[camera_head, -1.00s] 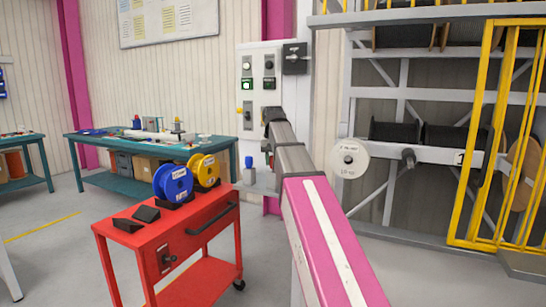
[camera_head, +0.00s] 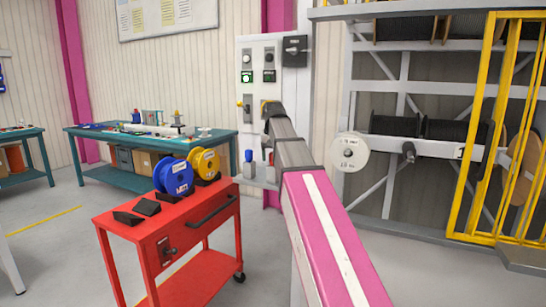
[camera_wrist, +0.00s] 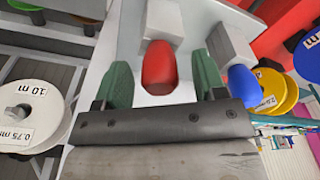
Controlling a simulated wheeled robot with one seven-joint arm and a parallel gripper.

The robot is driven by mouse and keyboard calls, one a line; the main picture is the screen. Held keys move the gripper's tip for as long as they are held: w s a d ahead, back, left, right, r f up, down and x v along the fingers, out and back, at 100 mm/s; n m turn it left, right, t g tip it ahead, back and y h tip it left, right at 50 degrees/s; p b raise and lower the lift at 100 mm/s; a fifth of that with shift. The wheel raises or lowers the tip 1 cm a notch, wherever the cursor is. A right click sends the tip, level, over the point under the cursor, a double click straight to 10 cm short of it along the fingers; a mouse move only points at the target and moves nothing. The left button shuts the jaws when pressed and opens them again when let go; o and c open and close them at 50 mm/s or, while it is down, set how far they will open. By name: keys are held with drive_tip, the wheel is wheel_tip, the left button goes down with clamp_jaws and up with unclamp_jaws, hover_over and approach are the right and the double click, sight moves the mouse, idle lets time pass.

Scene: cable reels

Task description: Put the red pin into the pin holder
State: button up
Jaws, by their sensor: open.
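The red pin (camera_wrist: 159,68) shows in the wrist view as a rounded red end on a pale grey block (camera_wrist: 163,24). My gripper (camera_wrist: 160,84) is open, with one green finger on each side of the red pin and gaps between. I cannot tell how far the pin lies below the fingertips. A blue pin (camera_wrist: 243,87) with a similar block is to the right, outside the fingers. In the head view the blue pin (camera_head: 249,156) stands at the foot of the white panel, beside a sliver of red. I cannot identify the pin holder for certain.
The white control panel (camera_head: 287,88) stands behind my arm. A red cart (camera_head: 165,232) with blue and yellow reels (camera_head: 174,177) is in front of it. A yellow-framed rack (camera_head: 478,120) is to the right. A teal workbench (camera_head: 105,143) is at the left.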

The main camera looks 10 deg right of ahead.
wheel_tip(320, 180, up, 11)
drive_tip(key=s, duration=0.1)
drive_tip(key=shift+s+f, duration=0.15)
idle(0.3)
drive_tip(key=shift+a, duration=0.1)
